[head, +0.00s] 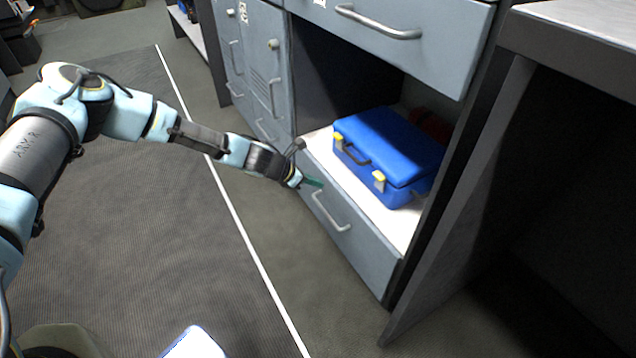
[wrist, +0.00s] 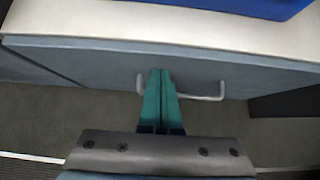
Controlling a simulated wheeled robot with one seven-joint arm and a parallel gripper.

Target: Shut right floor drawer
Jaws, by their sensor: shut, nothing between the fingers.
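The right floor drawer (head: 362,238) is the low grey-blue front with a curved metal handle (head: 330,212), below the open shelf. In the head view its face looks about level with the cabinet; I cannot tell whether a small gap is left. My gripper (head: 316,184) is at the upper left of this drawer front, above the handle. In the wrist view my gripper (wrist: 160,72) is shut with green fingers together and empty. The fingertips overlap the drawer front (wrist: 80,62) near the left part of the handle (wrist: 205,97); contact is unclear.
A blue case (head: 385,150) with yellow latches lies on the white shelf (head: 400,222) above the drawer. Another drawer (head: 440,45) is overhead. A dark panel (head: 460,200) and a desk stand at the right. The floor in front (head: 270,230) is clear.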

